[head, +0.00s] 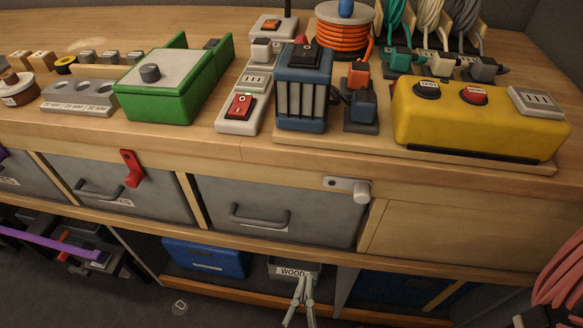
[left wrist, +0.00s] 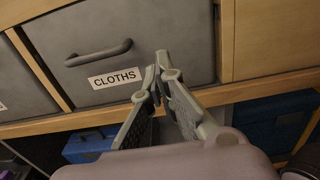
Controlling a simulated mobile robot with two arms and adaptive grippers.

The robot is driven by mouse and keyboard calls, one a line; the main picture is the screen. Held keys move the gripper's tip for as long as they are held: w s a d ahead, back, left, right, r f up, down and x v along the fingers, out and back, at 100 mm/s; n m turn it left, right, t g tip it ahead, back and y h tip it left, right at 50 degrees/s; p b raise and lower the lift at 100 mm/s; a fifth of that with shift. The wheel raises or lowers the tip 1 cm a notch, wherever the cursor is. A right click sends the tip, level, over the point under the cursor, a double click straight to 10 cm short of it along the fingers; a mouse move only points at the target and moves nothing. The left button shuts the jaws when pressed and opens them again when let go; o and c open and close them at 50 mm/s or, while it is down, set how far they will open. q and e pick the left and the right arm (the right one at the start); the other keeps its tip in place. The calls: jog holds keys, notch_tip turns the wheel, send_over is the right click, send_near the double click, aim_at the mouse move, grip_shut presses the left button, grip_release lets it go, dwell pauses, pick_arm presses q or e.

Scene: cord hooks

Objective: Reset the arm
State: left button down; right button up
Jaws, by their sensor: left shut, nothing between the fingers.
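My left gripper (head: 305,280) shows at the lower middle of the head view, in front of the bench. Its pale fingers are shut and empty. It hides part of the bin labelled WOOD (head: 281,270) on the low shelf. In the left wrist view its fingertips (left wrist: 157,68) meet in front of the grey drawer labelled CLOTHS (left wrist: 180,35). I cannot tell whether they touch the drawer. My right gripper is not in view.
The wooden bench top carries a green box (head: 165,96), a yellow control box (head: 470,118) and an orange cord reel (head: 343,38). A red latch (head: 132,168) and a grey latch (head: 347,187) sit on the drawer fronts. A blue bin (head: 206,258) stands below.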

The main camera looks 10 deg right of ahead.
pick_arm(q)
jog(key=w+a+f+m+g+h, duration=0.15)
jog(key=f+m+g, duration=0.25)
jog(key=f+m, duration=0.6)
jog(key=a+f+m+g+h, duration=0.1)
jog(key=a+f+m+g, duration=0.15)
jog(key=f+m, duration=0.75)
jog(key=s+a+f+m+g+y, duration=0.2)
jog(key=a+f+m+g+y, duration=0.15)
jog(key=a+f+m, duration=0.4)
jog(key=s+a+f+m+g+y+p, duration=0.1)
jog(key=s+a+f+m+g+y, duration=0.15)
jog(key=a+f+m, duration=0.4)
jog(key=s+a+f+m+g+y, duration=0.1)
jog(key=s+a+f+g+y, duration=0.15)
jog(key=a, duration=0.65)
jog(key=s+a+g+p, duration=0.1)
jog(key=s+a+p, duration=0.1)
jog(key=s+p, duration=1.2)
jog(key=shift+s+a+r+p, duration=0.3)
jog(key=shift+s+a, duration=0.1)
jog(key=shift+s, duration=0.75)
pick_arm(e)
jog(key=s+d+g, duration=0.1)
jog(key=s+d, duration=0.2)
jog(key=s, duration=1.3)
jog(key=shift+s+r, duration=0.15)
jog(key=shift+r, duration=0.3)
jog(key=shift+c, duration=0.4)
